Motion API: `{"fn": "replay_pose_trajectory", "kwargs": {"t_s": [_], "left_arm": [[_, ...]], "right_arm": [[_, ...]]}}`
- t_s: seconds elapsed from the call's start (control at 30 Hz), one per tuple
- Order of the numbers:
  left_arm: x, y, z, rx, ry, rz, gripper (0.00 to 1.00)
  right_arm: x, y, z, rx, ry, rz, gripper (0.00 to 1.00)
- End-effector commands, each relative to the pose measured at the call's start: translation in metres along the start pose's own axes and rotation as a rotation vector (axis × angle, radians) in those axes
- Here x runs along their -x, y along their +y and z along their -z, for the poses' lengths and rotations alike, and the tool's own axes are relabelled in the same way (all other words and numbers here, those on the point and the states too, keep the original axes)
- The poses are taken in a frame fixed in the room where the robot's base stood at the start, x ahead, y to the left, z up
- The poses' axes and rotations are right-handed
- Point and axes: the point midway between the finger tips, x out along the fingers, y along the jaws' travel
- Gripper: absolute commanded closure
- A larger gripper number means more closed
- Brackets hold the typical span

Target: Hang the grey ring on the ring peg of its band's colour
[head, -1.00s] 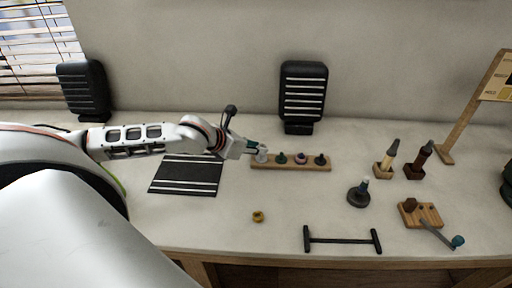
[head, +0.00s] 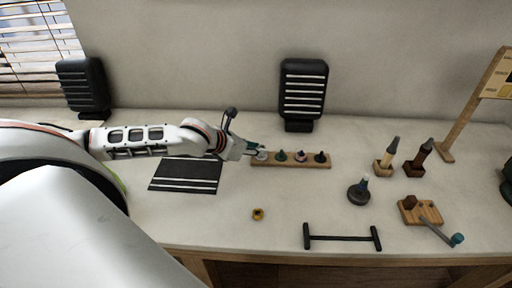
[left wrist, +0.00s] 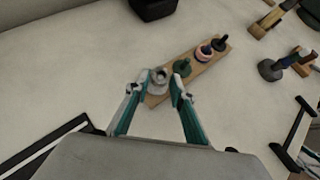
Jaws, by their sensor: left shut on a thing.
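The wooden peg board (head: 318,165) stands mid-table with a row of short pegs. The green peg (head: 281,156), a peg with a purple-pink part (head: 300,156) and the black peg (head: 320,157) show to the right of my left gripper. The grey ring (left wrist: 158,80) is at the board's near end in the left wrist view, between the fingertips of my left gripper (left wrist: 160,91), which is shut on it. The ring seems to sit low around the end peg, but its underside is hidden. Its band colour is too small to tell. My right gripper is out of view.
A dark striped mat (head: 187,176) is left of the board. Tools in wooden blocks (head: 384,169) and a crank fixture (head: 420,213) stand right.

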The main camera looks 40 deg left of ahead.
Motion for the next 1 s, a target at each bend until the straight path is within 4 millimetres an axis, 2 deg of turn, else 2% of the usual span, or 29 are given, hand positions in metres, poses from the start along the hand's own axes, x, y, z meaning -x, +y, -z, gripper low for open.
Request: {"fn": "replay_pose_trajectory", "kwargs": {"t_s": [0.37, 0.4, 0.47, 1.0], "left_arm": [[-0.0023, -0.0001, 0.0026, 0.000, -0.001, 0.000, 1.00], [-0.0023, 0.0000, 0.0026, 0.000, -0.001, 0.000, 0.69], [-0.0023, 0.0000, 0.0026, 0.000, -0.001, 0.000, 0.57], [-0.0023, 0.0001, 0.0027, 0.000, -0.001, 0.000, 0.60]], "right_arm": [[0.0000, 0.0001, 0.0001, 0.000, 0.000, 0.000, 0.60], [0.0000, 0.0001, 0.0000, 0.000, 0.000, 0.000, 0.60], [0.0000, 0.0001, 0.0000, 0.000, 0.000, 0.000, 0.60], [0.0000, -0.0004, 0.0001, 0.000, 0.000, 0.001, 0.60]]}}
